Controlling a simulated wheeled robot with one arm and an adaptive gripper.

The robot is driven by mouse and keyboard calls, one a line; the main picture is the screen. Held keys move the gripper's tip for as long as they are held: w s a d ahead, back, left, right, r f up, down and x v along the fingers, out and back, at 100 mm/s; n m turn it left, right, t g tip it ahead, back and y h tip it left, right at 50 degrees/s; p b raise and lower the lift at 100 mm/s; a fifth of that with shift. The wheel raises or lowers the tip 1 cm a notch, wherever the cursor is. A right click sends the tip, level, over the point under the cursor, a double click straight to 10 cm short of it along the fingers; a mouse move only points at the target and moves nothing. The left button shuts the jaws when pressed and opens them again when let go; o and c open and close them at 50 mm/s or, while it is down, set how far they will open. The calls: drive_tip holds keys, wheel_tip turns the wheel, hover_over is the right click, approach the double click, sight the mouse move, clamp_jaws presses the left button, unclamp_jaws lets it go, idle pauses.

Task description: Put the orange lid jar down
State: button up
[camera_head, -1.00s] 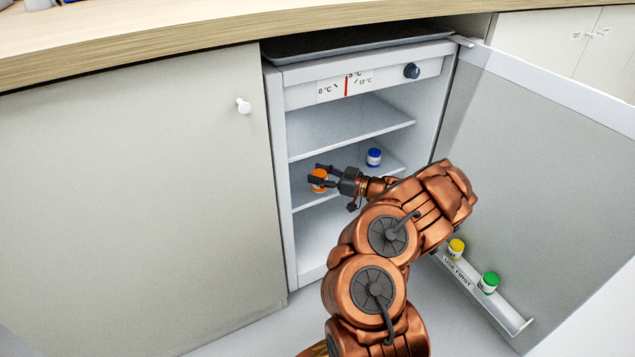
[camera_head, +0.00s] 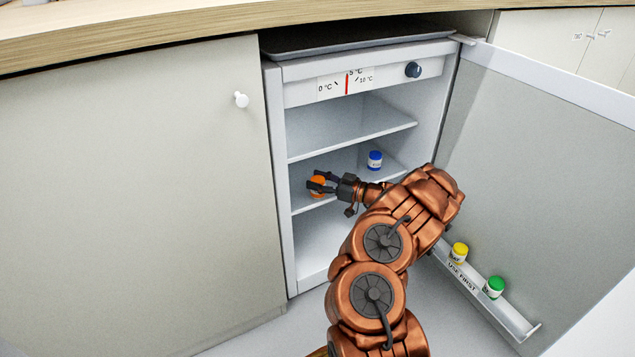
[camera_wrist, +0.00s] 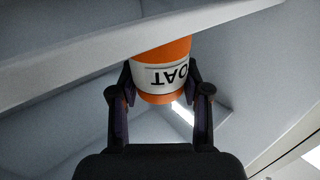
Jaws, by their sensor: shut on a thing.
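The orange lid jar (camera_head: 317,185) is between the fingers of my gripper (camera_head: 318,185), inside the open fridge near its left side, at the level of the middle shelf (camera_head: 340,182). In the wrist view the jar (camera_wrist: 162,72) shows orange with a white label whose letters appear upside down. The two dark fingers of my gripper (camera_wrist: 160,95) close on its sides. The fingers partly hide the jar in the head view. I cannot tell whether its base touches the shelf.
A blue-lidded jar (camera_head: 375,160) stands on the same shelf, to the right. The fridge door (camera_head: 545,170) is open at the right. Its "USE FIRST" rack (camera_head: 515,318) holds a yellow-lidded jar (camera_head: 459,252) and a green-lidded jar (camera_head: 494,287). An upper shelf (camera_head: 350,136) is empty.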

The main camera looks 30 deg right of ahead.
drive_tip(key=shift+f, duration=0.1)
drive_tip(key=o, duration=1.2)
drive_tip(key=shift+o, duration=0.2)
drive_tip(key=p+v, duration=0.4)
drive_tip(key=v, duration=0.8)
